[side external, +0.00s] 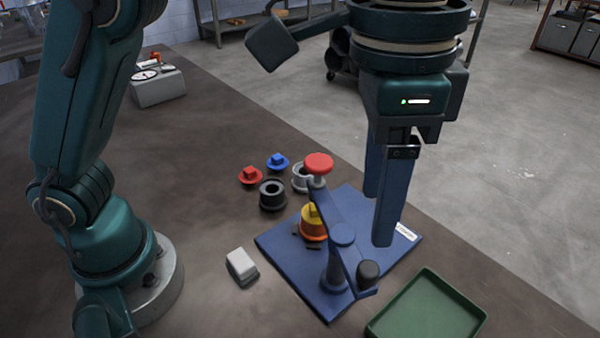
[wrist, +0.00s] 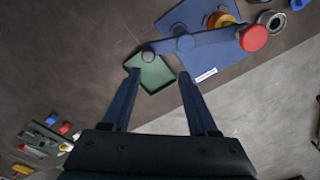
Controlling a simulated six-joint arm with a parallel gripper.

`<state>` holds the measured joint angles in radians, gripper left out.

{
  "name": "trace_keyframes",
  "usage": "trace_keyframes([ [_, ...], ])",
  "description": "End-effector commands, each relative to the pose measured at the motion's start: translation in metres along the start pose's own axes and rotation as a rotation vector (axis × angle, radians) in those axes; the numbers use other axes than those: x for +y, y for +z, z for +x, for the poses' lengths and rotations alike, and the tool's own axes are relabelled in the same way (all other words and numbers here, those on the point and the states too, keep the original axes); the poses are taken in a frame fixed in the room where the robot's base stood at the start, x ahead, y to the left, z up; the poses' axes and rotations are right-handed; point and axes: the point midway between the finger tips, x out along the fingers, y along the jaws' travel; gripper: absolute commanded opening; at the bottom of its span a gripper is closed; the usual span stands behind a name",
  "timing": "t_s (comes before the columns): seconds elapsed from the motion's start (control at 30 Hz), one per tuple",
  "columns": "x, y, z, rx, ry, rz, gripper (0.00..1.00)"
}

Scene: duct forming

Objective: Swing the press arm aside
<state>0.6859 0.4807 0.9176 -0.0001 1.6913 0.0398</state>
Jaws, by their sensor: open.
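The press arm (side external: 332,212) is a blue bar on a round post (side external: 340,262), standing on a blue base plate (side external: 396,258). One end carries a red round head (side external: 318,164), the other a black knob (side external: 368,272). In the wrist view the black knob (wrist: 148,55) lies just beyond my fingertips (wrist: 160,73), with no visible contact.
A green tray (side external: 427,309) lies right of the plate. Left of the plate are a red part (side external: 250,176), a blue part (side external: 277,162), a black ring (side external: 272,194), a grey ring (side external: 299,176) and a white block (side external: 241,265).

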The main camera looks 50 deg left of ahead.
Motion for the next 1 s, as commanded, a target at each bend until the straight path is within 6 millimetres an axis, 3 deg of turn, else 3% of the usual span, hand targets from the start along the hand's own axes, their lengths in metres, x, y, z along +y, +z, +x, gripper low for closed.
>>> trace_keyframes([
  [0.1,0.016,-0.002,0.017,-0.045,0.003,0.048,0.59],
  [0.2,0.021,0.0,0.022,-0.056,0.004,0.064,0.59],
  [0.7,0.02,0.002,0.062,-0.055,0.004,0.061,0.59],
  [1.0,0.02,0.002,0.071,-0.052,0.004,0.061,0.59],
])
